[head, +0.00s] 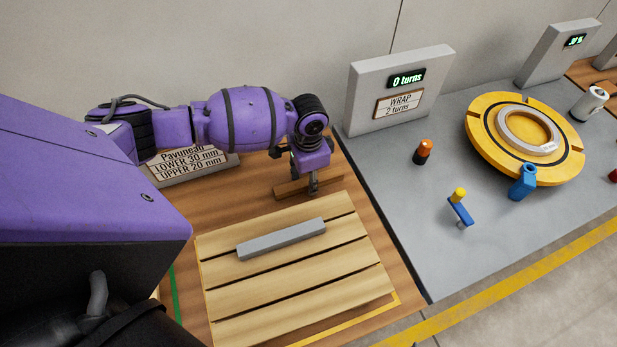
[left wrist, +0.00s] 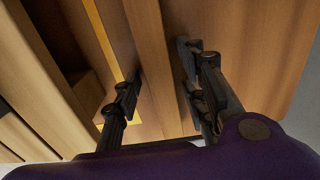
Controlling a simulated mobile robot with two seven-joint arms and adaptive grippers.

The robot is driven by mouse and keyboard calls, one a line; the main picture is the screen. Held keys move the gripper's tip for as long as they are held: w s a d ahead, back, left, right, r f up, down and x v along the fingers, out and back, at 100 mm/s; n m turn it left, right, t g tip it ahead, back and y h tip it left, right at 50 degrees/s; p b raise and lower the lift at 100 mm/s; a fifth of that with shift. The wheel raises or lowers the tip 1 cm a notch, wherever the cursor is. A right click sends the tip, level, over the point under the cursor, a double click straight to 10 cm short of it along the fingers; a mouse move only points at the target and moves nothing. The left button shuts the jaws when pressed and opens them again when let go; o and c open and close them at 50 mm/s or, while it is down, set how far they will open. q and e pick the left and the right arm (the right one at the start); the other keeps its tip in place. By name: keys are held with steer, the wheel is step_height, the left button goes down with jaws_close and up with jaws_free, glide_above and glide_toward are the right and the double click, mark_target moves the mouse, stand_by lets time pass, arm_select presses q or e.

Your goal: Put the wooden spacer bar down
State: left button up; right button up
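The wooden spacer bar (head: 292,188) is a short brown bar just beyond the far edge of the slatted pallet (head: 333,294). My left gripper (head: 313,186) points down over its middle. I cannot tell whether the bar touches the bench below. A grey bar (head: 282,239) lies across the pallet slats. My right gripper is not in view.
A sign (head: 187,165) reading lower 30 mm, upper 20 mm stands behind my left arm. To the right, a grey bench holds a wrap display (head: 400,88), a yellow turntable (head: 480,130) with a coil, an orange-topped post (head: 423,151) and a blue lever (head: 460,210). The near pallet slats are clear.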

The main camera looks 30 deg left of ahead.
arm_select(q)
step_height(320, 180, up, 12)
steer(key=p, duration=0.1)
steer(key=shift+r, duration=0.15)
stand_by(0.6)
